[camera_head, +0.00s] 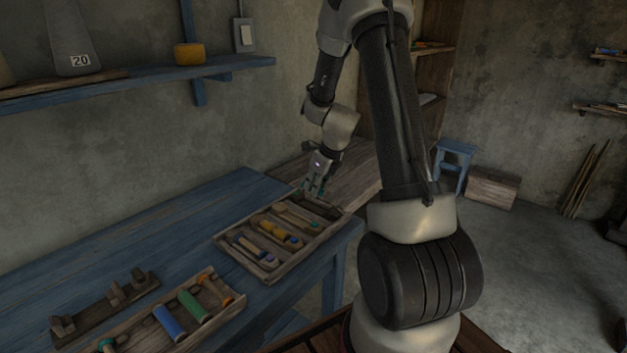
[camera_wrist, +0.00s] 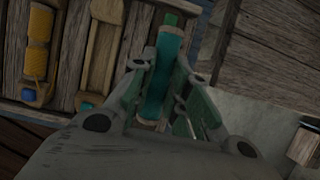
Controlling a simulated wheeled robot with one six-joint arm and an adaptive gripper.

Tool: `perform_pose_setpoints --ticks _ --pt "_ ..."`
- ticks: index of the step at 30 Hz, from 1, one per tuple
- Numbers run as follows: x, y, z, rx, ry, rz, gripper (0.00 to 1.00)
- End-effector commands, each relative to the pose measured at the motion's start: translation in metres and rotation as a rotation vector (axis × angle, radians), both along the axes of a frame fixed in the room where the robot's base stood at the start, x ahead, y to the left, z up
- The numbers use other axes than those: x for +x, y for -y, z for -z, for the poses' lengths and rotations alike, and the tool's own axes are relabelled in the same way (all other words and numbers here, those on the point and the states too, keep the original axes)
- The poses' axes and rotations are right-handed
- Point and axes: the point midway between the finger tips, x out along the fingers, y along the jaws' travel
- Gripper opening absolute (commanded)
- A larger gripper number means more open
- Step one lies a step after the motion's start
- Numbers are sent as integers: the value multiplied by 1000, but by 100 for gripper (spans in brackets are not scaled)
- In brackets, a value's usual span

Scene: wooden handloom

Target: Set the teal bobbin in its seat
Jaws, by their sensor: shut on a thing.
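My gripper (camera_head: 313,190) is over the far end of the wooden tray (camera_head: 252,279) on the blue table. In the wrist view my gripper (camera_wrist: 162,66) is shut on the teal bobbin (camera_wrist: 165,58), which lies lengthwise between the fingers. The bobbin is over the tray's end compartment; I cannot tell whether it touches the floor of it. Left of it, a wooden shuttle (camera_wrist: 102,52) with an empty hollow and a teal end lies in the neighbouring compartment. It also shows in the head view (camera_head: 297,215). The bobbin is mostly hidden there.
A shuttle with a yellow bobbin (camera_wrist: 38,52) and one with a blue bobbin (camera_head: 250,248) lie in the same tray. A nearer tray holds blue (camera_head: 169,321), green (camera_head: 194,306) and orange bobbins. A wooden rack (camera_head: 115,296) stands beside it. The back left tabletop is clear.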

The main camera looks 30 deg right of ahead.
Motion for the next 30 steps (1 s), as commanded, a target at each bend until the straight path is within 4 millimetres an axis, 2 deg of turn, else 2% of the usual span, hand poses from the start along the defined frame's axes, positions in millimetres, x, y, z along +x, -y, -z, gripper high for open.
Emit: perform_pose_setpoints --ticks 6,12,26,27,30 --pt "0 1 26 0 -2 1 1" --pt "0 0 44 1 -1 0 1" --pt "-1 0 54 0 -3 0 1" --pt "-1 0 54 0 -4 1 21" --pt "-2 0 55 0 -5 0 39"
